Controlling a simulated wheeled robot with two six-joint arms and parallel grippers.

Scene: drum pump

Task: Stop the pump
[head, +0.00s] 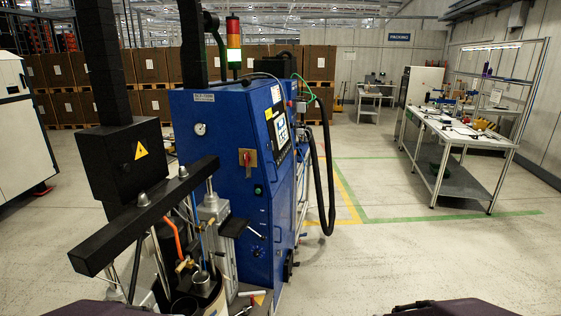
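The pump's blue control cabinet (225,120) stands left of centre. On its front are a red rotary switch (246,157) on a yellowish plate, a green button (258,189) below it and a dark knob (256,252) lower down. A screen panel (282,132) is lit on the right face. A round gauge (200,128) is at the upper left. The signal tower (233,42) has red, orange and pale green sections. The pump frame's black crossbeam (140,222) and metal cylinder (214,210) stand in front. Neither gripper shows; only dark parts at the bottom edge, likely mine, are visible.
A black box (125,160) with a warning triangle stands left of the cabinet. A thick black hose (329,170) hangs at its right. A workbench (450,140) is at the right. Stacked cardboard boxes (150,65) line the back. The floor right of the cabinet is clear.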

